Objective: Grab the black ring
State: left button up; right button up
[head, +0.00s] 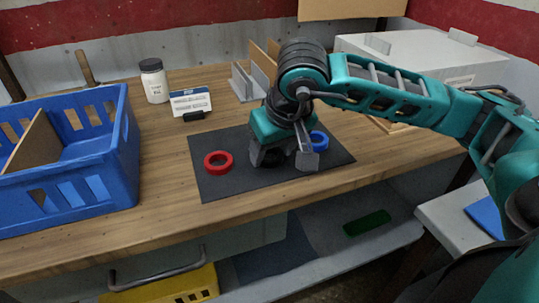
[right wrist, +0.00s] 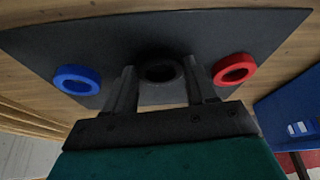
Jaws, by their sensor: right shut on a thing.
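My right gripper (head: 285,160) is low over the dark mat (head: 215,189), coming from the right. In the right wrist view, its two fingers (right wrist: 159,75) stand on either side of the black ring (right wrist: 160,71) and are shut on it. In the head view the ring is mostly hidden by the gripper and hard to tell from the dark mat. A red ring (head: 218,162) lies on the mat to the left, and a blue ring (head: 319,140) lies to the right, partly behind the gripper. My left gripper is not in view.
A blue crate (head: 105,178) with a divider stands at the table's left. Behind the mat are a white jar (head: 154,80), a small card on a stand (head: 190,103) and a grey rack (head: 250,82). A white box (head: 420,58) stands at the back right.

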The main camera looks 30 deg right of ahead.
jog(key=shift+c, duration=0.9)
jog(key=shift+r, duration=0.15)
